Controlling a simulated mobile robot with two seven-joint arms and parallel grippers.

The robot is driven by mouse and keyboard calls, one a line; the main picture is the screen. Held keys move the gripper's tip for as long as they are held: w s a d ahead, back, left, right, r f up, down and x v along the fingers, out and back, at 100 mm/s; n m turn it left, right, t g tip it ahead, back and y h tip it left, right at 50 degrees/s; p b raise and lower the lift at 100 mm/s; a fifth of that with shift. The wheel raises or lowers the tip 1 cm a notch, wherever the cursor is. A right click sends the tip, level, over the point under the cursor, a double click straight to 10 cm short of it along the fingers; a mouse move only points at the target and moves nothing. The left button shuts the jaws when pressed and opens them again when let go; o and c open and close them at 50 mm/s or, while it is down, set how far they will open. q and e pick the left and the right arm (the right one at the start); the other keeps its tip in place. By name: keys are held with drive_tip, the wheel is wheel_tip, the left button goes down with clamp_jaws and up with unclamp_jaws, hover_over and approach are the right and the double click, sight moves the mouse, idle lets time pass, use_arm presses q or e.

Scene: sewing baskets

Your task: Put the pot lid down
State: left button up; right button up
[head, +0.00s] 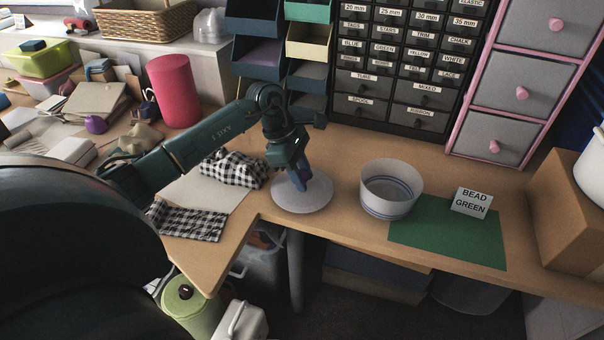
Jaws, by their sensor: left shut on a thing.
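The pot lid (312,200) is a pale round disc near the front edge of the wooden table, left of the pot. My left gripper (301,181) points down over its middle and is shut on it, hiding the handle. The lid looks level and at or very near the table top; I cannot tell whether it touches. The pot (388,208), white with blue bands, stands open and upright to the right, apart from the lid. My right gripper is not in view.
A green mat (440,240) with a "BEAD GREEN" card (472,203) lies right of the pot. Black-and-white checked cloth (233,168) lies left of the lid. Labelled drawers (408,90) stand behind. A cardboard box (565,215) is at the right. The table's front edge is close.

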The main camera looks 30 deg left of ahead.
use_arm(q)
drive_tip(key=shift+f, duration=0.2)
drive_tip(key=o, duration=0.9)
drive_tip(key=shift+o, duration=0.2)
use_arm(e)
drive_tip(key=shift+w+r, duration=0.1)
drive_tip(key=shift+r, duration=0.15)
